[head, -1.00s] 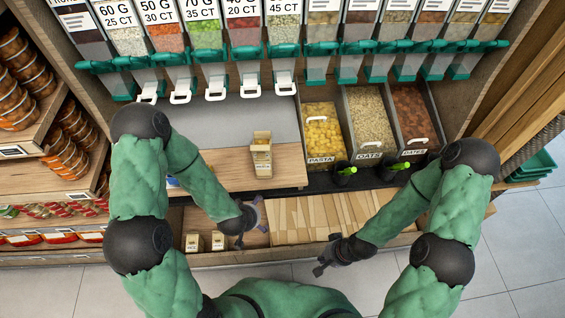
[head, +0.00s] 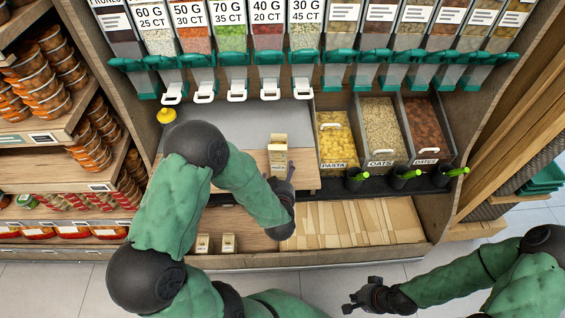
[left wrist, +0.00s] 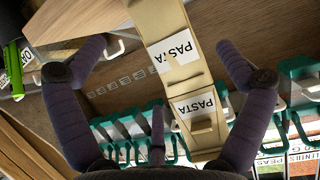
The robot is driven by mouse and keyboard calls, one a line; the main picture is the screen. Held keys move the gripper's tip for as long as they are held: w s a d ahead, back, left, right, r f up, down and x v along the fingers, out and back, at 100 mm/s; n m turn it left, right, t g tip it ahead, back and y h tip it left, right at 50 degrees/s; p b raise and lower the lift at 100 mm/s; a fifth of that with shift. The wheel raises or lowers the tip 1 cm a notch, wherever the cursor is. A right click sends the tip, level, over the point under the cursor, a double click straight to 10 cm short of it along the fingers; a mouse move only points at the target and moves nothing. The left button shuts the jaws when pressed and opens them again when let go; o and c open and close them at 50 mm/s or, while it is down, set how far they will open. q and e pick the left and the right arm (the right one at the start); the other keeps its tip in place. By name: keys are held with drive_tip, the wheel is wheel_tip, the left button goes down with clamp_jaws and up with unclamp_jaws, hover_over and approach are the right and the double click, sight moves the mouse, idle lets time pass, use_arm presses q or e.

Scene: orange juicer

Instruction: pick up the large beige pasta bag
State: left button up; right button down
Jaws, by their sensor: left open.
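The beige pasta bag (head: 278,158) stands upright near the front right of the wooden board on the counter. In the left wrist view beige packaging (left wrist: 158,18) with two PASTA labels runs between my fingers; I cannot tell whether this is one bag or two. My left gripper (head: 281,179) is open just in front of the bag, partly hidden by my forearm and hand. In the left wrist view its fingers (left wrist: 160,50) are spread on either side of the packaging, with visible gaps. My right gripper (head: 355,297) is low at the right, away from the counter; its finger opening is unclear.
Bins of pasta (head: 334,142), oats (head: 382,132) and dates (head: 426,132) stand right of the board. Dispensers with white handles (head: 237,96) hang behind. Two small beige bags (head: 203,243) (head: 228,243) sit on the lower shelf. Black containers (head: 356,180) line the front edge.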

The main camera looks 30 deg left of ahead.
sight(282, 168)
use_arm(q)
drive_tip(key=shift+b+x, duration=1.3)
drive_tip(key=shift+x, duration=2.7)
drive_tip(key=shift+c, duration=0.3)
drive_tip(key=c, duration=1.2)
